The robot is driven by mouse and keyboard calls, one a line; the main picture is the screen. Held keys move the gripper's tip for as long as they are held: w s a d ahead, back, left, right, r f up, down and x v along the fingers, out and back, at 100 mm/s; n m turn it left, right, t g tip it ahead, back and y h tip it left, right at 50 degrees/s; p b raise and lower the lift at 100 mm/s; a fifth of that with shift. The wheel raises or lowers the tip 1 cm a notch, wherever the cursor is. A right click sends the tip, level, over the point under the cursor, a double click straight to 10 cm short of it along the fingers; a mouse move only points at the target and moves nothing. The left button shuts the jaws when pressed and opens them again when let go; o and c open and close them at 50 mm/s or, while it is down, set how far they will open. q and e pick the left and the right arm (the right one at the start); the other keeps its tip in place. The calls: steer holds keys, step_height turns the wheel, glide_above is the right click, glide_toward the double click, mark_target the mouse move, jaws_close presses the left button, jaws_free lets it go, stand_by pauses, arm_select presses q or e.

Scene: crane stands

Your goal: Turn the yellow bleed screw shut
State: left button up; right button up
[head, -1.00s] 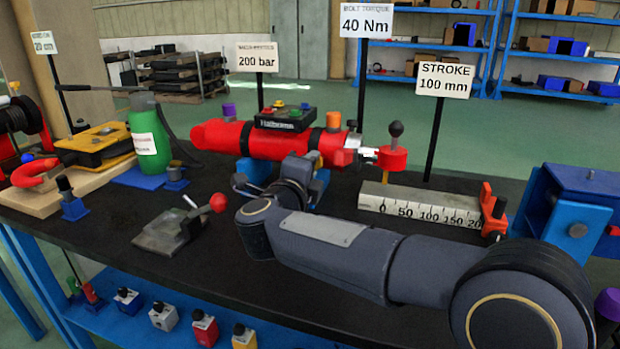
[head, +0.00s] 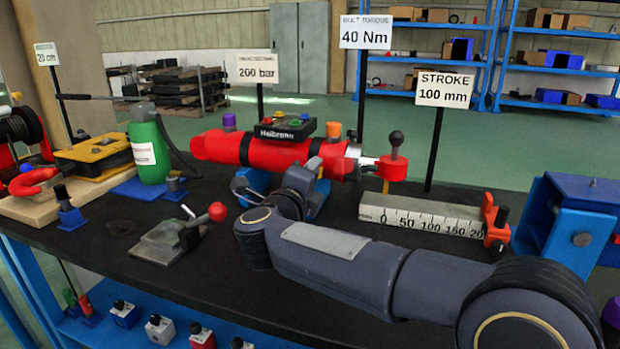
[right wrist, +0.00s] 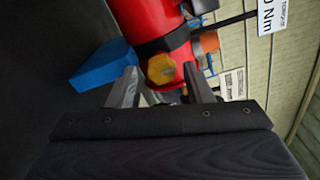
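The yellow bleed screw (right wrist: 161,68) shows in the right wrist view as a hex head on the underside of the red cylinder (right wrist: 145,18). My right gripper (right wrist: 161,84) is open, with one grey finger to each side of the screw's line. The screw head appears just beyond the fingertips, and I cannot tell whether they touch it. In the head view the red cylinder (head: 222,147) lies on blue supports, and my right gripper (head: 310,168) is at its near side. The screw is not clearly visible there. My left gripper is not in view.
A black control box (head: 285,132) sits on the cylinder. A stroke scale (head: 420,213) stands to its right, and a grey plate with a red-knobbed lever (head: 160,243) to its left. A green bottle (head: 150,150) stands farther left.

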steer(key=p+v, duration=0.1)
steer(key=v, duration=0.7)
stand_by(0.5)
